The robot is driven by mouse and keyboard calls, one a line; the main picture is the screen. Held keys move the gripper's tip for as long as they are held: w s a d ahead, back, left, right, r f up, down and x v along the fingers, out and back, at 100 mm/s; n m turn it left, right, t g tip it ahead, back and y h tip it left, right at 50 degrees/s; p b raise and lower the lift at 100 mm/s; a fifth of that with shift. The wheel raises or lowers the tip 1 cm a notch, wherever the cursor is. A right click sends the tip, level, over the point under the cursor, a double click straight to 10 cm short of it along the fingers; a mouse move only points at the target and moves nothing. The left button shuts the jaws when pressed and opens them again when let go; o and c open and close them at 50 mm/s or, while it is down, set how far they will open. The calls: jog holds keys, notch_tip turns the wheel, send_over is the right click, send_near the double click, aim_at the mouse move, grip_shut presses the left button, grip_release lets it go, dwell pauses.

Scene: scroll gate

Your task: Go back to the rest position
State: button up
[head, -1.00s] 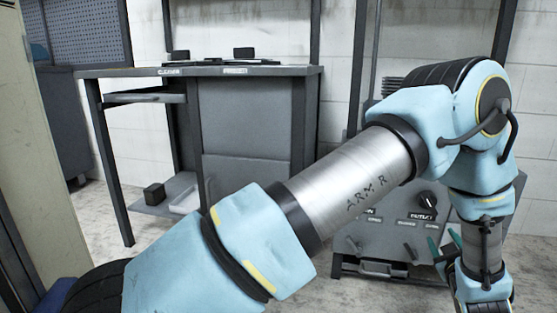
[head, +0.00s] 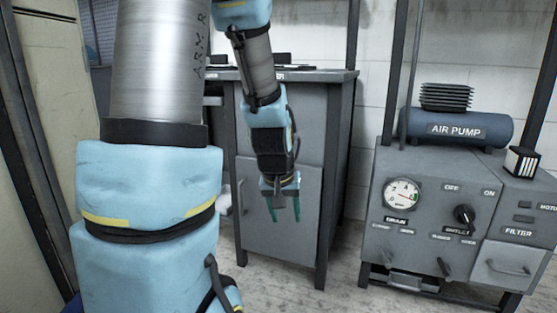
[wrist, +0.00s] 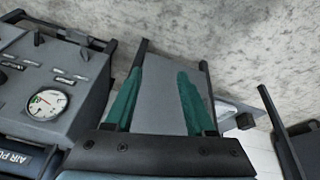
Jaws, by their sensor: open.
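My gripper (head: 284,207) hangs pointing down in the head view, in front of the grey cabinet door of the workbench. Its two green fingers are apart with nothing between them. In the wrist view my gripper (wrist: 160,102) also shows open and empty, with a grey panel and the floor beyond the fingers. My light blue and silver arm fills the left part of the head view and hides some of the bench.
The grey workbench (head: 340,76) stands behind my gripper. The air pump (head: 457,129) sits on a grey machine with a dial (head: 402,194) and a knob (head: 464,214) at the right. A small black-and-white box (head: 521,162) stands on its right part. Floor shows between bench and machine.

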jog(key=s+a+r+g+y, duration=0.1)
jog(key=s+a+g, duration=0.1)
jog(key=s+a, duration=0.65)
notch_tip(320, 180, up, 38)
jog(key=w+p, duration=0.1)
jog(key=p, duration=3.7)
jog(key=shift+w, duration=0.15)
jog(key=shift+c, duration=0.2)
